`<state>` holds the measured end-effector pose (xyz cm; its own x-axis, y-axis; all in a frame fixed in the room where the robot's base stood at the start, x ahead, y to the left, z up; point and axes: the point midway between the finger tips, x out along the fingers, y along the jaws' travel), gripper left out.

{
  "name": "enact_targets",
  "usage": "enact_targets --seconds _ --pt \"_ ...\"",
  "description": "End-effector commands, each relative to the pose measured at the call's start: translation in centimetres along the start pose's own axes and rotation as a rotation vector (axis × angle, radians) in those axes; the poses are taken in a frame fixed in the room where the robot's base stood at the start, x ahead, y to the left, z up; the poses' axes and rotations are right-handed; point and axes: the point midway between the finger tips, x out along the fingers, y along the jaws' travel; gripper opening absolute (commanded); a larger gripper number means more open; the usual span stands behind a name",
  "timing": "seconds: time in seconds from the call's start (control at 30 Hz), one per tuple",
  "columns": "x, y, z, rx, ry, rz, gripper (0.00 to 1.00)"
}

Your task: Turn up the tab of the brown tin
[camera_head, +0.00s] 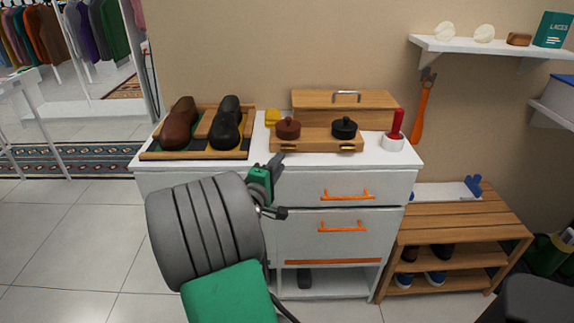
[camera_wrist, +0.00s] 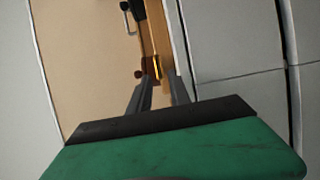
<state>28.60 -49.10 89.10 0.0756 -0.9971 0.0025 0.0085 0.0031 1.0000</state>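The brown tin (camera_head: 288,129) has a knob on its lid and stands at the left of a wooden tray (camera_head: 318,146) on the white cabinet. A small brass-coloured piece shows on the tray front below it; I cannot tell whether it is the tab. My gripper (camera_head: 277,160) is just in front of and below the tin's left side. In the wrist view, the two grey fingers of my gripper (camera_wrist: 160,82) are apart with nothing seen between them. The brown tin (camera_wrist: 151,66) lies just beyond the fingertips, partly hidden, with a bright brass strip beside it.
A black tin (camera_head: 344,127) stands to the right in the tray. A wooden box (camera_head: 345,100) is behind. A shoe tray (camera_head: 245,152) with brown and black shoes is to the left. A red-handled tool in a white cup (camera_head: 394,143) stands right. Drawers with orange handles are below.

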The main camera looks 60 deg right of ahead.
Motion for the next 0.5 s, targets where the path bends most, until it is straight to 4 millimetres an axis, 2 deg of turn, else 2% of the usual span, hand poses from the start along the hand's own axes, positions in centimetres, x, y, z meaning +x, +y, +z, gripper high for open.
enact_targets --seconds 0.3,0.5 --pt "5.7 0.3 0.0 0.006 -0.001 -0.001 0.24" --pt "7.1 0.3 -0.1 0.007 0.003 -0.002 0.24"
